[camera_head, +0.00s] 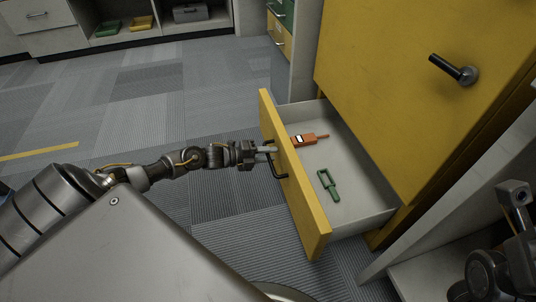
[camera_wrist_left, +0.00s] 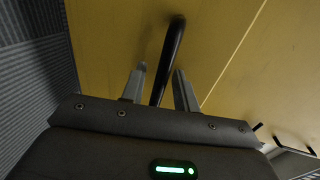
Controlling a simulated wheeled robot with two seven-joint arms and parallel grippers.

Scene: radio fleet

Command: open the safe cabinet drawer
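The yellow safe cabinet (camera_head: 420,80) stands at the right in the head view. Its drawer (camera_head: 348,213) is pulled out, with a yellow front (camera_head: 301,200) and a pale interior. Inside lie an orange radio (camera_head: 303,139) and a green radio-shaped item (camera_head: 329,186). My left gripper (camera_head: 268,152) is at the black bar handle (camera_head: 280,172) on the drawer front. In the left wrist view its two fingers (camera_wrist_left: 160,85) stand on either side of the handle (camera_wrist_left: 170,48), with gaps visible, so it looks open around the bar. My right gripper cannot be made out.
A black knob handle (camera_head: 454,69) sticks out of the cabinet's upper yellow door. Part of my right arm (camera_head: 490,275) is at the lower right. A shelf with green (camera_head: 108,28) and yellow (camera_head: 142,22) trays stands at the far back. The carpet floor left of the drawer is clear.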

